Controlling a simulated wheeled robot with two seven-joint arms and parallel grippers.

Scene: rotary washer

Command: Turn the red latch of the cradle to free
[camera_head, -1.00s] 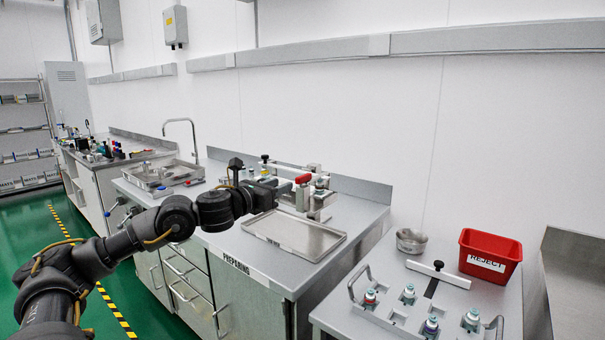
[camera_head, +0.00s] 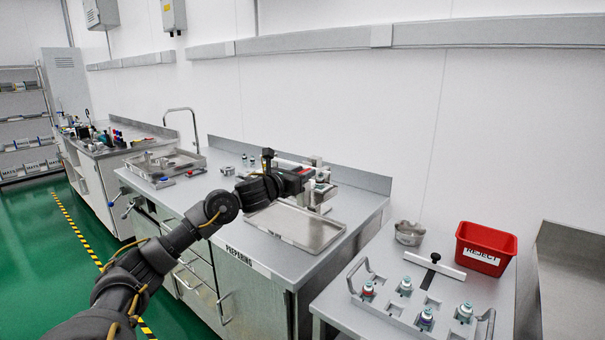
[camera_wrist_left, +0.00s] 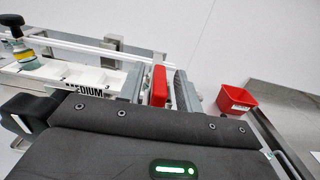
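The red latch (camera_wrist_left: 158,85) stands between the two finger pads of my left gripper (camera_wrist_left: 160,88) in the left wrist view. The pads are on either side of it, with narrow gaps, so the gripper looks open around the latch. In the head view my left gripper (camera_head: 300,175) is at the cradle (camera_head: 318,192) on the preparing bench and hides most of the latch. A white block marked MEDIUM (camera_wrist_left: 85,78) shows beside the gripper in the left wrist view. My right gripper is not in view.
A shallow metal tray (camera_head: 296,240) lies in front of the cradle. A red REJECT bin (camera_head: 484,262) and a rack with several vials (camera_head: 390,314) stand on the right bench. A sink with a tap (camera_head: 165,160) is at the left.

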